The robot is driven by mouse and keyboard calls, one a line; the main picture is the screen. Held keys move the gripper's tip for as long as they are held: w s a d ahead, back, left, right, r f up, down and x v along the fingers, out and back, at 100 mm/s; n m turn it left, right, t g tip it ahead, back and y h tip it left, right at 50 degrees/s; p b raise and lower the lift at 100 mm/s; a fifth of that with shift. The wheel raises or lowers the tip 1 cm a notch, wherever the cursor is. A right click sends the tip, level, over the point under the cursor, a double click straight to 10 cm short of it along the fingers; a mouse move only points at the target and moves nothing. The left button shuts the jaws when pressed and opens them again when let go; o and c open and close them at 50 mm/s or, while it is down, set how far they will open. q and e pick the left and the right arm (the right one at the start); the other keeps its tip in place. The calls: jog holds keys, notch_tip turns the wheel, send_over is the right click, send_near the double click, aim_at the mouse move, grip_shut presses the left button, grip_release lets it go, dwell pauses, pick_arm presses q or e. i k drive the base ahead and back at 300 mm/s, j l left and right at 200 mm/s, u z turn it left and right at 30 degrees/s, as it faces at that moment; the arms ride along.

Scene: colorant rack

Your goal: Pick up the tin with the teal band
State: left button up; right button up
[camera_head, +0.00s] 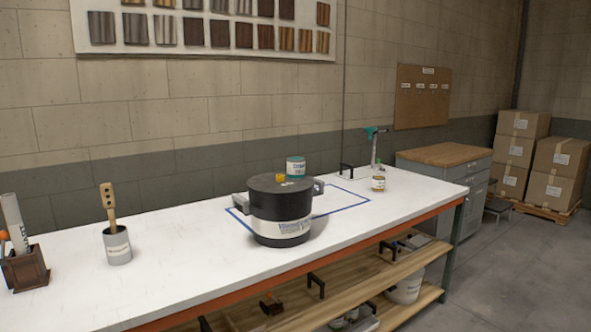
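The tin with the teal band (295,166) stands upright toward the back of the white workbench. Its lower part is hidden behind a large black drum (280,205) with a white label, which stands in front of it on the bench. Neither of my grippers is in view.
A blue outline (349,206) marks the bench top (175,270) around the drum. A grey cup (117,245) with a wooden tool and a brown box (25,270) are left.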

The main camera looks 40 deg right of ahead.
aim_at(296, 165)
jog(key=i+l+z, duration=0.25)
jog(key=l, duration=0.5)
jog(key=i+l+z, duration=0.25)
jog(key=i+l, duration=0.15)
jog(key=l, duration=0.3)
jog(key=i+l+z, duration=0.3)
jog(key=l, duration=0.35)
jog(key=i+l+z, duration=0.25)
jog(key=i+l, duration=0.25)
jog(key=i, duration=0.05)
